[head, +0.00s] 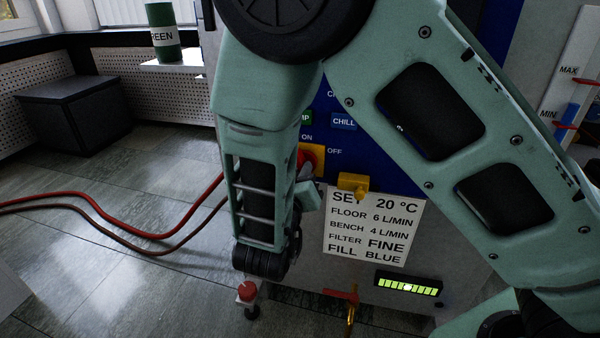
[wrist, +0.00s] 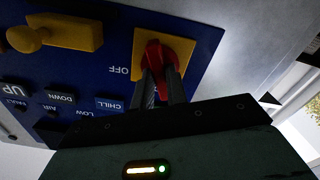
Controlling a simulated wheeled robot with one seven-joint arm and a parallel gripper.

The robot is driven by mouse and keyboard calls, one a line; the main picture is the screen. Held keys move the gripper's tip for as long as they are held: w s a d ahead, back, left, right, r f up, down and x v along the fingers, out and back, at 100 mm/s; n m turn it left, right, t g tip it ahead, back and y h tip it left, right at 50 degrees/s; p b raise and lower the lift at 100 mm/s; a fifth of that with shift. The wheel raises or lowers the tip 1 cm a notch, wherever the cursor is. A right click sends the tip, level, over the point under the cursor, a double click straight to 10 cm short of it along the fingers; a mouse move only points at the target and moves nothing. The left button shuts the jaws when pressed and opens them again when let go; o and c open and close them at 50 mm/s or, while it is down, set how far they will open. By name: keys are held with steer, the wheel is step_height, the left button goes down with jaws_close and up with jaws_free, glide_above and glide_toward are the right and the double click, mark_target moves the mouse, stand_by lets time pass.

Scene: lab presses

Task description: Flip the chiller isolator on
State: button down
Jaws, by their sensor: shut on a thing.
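The chiller isolator is a red rotary handle (head: 307,158) on a yellow plate (head: 319,155) on the blue panel. ON is printed above the plate and OFF to its right in the head view. In the wrist view, which is upside down, the red handle (wrist: 160,54) stands out from its yellow plate (wrist: 183,47). My gripper (wrist: 162,77) is shut on the handle, one finger on each side. My arm hides part of the handle in the head view. I cannot tell for sure which label the handle points to.
A yellow handle (head: 352,184) sits just below right, above a white settings card (head: 372,225). Push buttons, including CHILL (head: 343,121), lie close to the isolator. A red hose (head: 110,200) crosses the floor at left. A green canister (head: 163,34) stands behind.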

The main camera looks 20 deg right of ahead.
steer(key=m, duration=0.5)
steer(key=c, duration=1.4)
jaws_free()
steer(key=p+v, duration=0.4)
steer(key=v, duration=1.3)
steer(key=shift+s+a, duration=0.15)
steer(key=shift+s, duration=0.05)
